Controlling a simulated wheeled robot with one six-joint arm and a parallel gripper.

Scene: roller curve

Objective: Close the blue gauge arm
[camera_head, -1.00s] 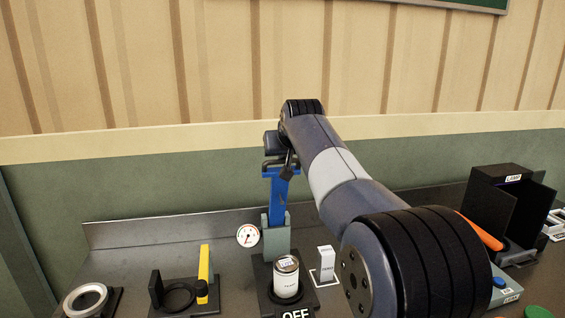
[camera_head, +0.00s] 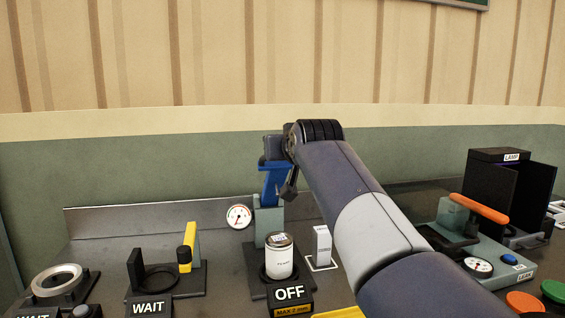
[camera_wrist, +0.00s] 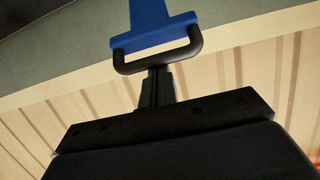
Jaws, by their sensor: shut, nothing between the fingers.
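The blue gauge arm (camera_head: 272,184) stands raised on a grey-green post (camera_head: 268,222) with a round white gauge (camera_head: 239,217) at its side. A white can (camera_head: 279,260) stands on the black base in front of the post. In the wrist view the blue arm (camera_wrist: 152,18) ends in a black loop handle (camera_wrist: 158,60). My gripper (camera_wrist: 157,80) is shut and empty, its fingertips at the handle's outer bar; I cannot tell whether they touch. In the head view my wrist partly hides the handle and the arm's top.
Left of the post stands a black fixture with a yellow lever (camera_head: 187,248) and a WAIT label; a metal ring (camera_head: 56,280) lies further left. A small white block (camera_head: 322,245) stands to the right. An orange-handled device (camera_head: 478,208) and black box (camera_head: 500,180) are further right.

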